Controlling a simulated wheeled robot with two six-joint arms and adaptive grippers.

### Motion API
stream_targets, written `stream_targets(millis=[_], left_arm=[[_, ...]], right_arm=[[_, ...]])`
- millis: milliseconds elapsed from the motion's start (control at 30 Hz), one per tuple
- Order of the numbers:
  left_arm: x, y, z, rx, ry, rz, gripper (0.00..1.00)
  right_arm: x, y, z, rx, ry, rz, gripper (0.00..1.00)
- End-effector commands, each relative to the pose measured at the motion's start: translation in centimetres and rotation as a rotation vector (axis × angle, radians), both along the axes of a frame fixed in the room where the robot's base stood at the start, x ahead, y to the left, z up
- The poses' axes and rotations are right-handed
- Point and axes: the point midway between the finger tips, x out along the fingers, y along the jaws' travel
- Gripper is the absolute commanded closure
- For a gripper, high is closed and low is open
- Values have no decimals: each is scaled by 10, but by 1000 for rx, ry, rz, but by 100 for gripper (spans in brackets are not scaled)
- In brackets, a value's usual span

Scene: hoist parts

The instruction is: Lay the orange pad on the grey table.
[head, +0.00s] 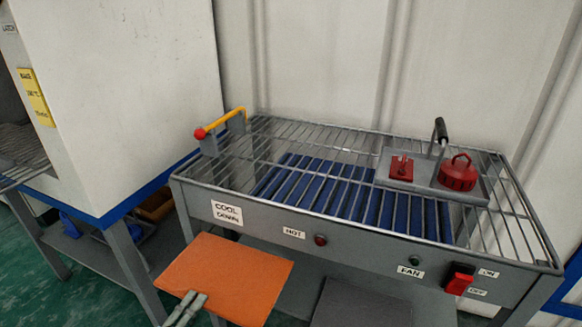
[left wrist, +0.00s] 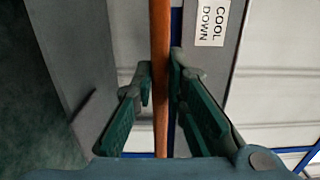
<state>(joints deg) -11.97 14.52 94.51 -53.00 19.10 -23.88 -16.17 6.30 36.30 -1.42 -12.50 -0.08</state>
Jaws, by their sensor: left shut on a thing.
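The orange pad (head: 225,277) is a flat square, held in the air in front of the grey table (head: 330,240) at its left end. My left gripper (head: 190,303) is shut on the pad's near edge. In the left wrist view the pad (left wrist: 160,40) shows edge-on as a thin strip between the fingers of my left gripper (left wrist: 161,78). The table has a wire-rack top and a front panel labelled COOL DOWN, HOT and FAN. My right gripper is not in view.
A yellow handle (head: 228,122) with a red ball stands at the rack's back left. A white cabinet (head: 125,90) stands at left.

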Motion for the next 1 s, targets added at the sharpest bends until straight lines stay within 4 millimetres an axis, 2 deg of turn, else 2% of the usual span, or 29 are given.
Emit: stream_targets(millis=[100,200,400,500,600,767,1000], left_arm=[[-4,22,29,10,-4,-28,100],[-8,34,54,10,-3,-61,100],[-21,42,110,8,-1,-171,100],[-31,35,138,4,3,-251,100],[-40,25,157,2,4,-317,100],[-56,6,180,4,3,-421,100],[-92,-34,207,1,0,-603,100]], right_arm=[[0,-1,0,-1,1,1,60],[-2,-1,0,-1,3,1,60],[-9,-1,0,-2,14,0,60],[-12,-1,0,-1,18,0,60],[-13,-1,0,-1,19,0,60],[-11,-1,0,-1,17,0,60],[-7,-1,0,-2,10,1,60]])
